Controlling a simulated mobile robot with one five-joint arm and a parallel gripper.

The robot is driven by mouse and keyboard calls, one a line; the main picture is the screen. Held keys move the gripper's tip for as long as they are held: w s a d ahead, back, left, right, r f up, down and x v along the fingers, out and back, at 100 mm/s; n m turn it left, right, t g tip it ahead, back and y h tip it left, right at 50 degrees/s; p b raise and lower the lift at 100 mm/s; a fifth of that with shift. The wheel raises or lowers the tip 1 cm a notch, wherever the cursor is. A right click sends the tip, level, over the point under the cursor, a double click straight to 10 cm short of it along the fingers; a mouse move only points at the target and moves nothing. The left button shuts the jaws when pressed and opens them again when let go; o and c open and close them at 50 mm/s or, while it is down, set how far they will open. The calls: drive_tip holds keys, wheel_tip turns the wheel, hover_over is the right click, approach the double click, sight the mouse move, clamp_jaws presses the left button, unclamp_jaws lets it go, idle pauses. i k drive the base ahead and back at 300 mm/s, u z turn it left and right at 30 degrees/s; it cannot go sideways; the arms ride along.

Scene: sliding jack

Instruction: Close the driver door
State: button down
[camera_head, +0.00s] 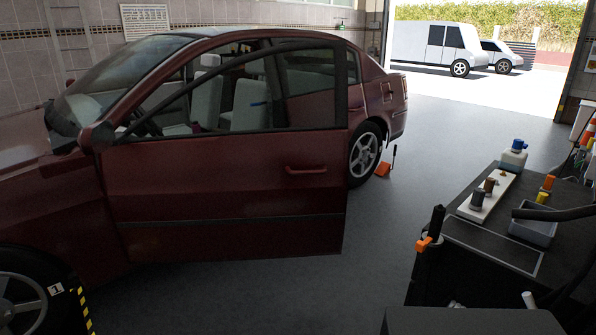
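The driver door (230,200) of the dark red car stands open, swung out from the body towards the camera. Its window frame (335,90) and its outer handle (306,170) face me. The door's free rear edge (343,200) stands apart from the car's side. The side mirror (97,137) is at the door's front end. Light seats (245,108) show through the window. The door opening behind the panel is mostly hidden. I cannot make out my gripper in this view.
A dark workbench or cart (480,245) with bottles and small parts stands at the right. An orange jack (383,169) is by the rear wheel (364,155). A striped marker (82,308) is at lower left. Grey floor (300,290) between door and cart is clear.

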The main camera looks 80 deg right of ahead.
sight(282, 192)
drive_tip(key=u, duration=1.55)
drive_tip(key=k, duration=0.95)
drive_tip(key=z, duration=1.7)
drive_tip(key=i, duration=0.5)
